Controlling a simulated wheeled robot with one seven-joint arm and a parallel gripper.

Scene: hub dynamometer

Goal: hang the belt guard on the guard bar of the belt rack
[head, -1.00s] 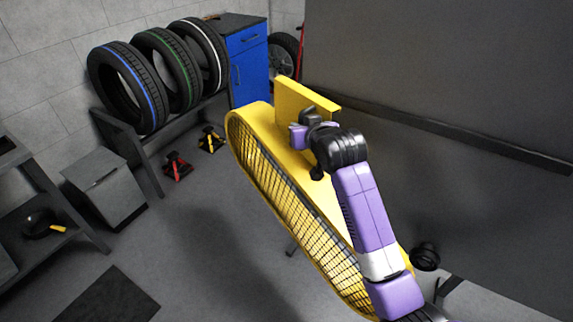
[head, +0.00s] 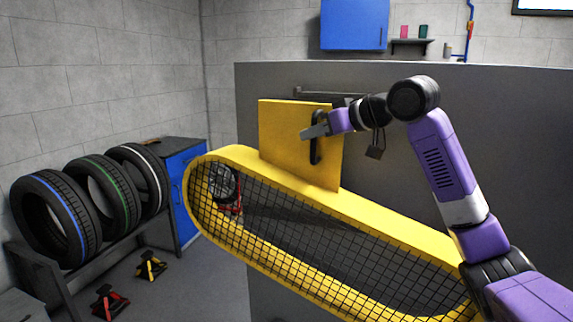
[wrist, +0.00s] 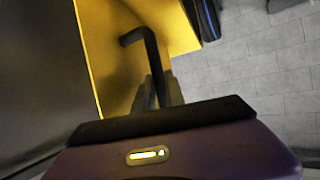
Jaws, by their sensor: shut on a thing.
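The belt guard (head: 270,168) is a long yellow loop-shaped frame with black mesh and an upright yellow plate carrying a black handle. My gripper (head: 318,131) is shut on that handle, and the guard is held up, sloping down to the right. In the wrist view, the handle (wrist: 150,60) rises from between the fingers (wrist: 156,92) against the yellow plate (wrist: 105,50). A thin grey bar (head: 318,93), possibly the guard bar, runs along the grey panel behind the plate's top edge. Whether the guard touches it I cannot tell. The plate hides what lies behind it.
A large grey panel (head: 480,130) fills the right behind my arm. A small dark padlock-like thing (head: 374,152) hangs beside my wrist. Several tyres (head: 60,215) stand on a rack at left, with red (head: 110,303) and yellow (head: 150,265) jack stands on the floor.

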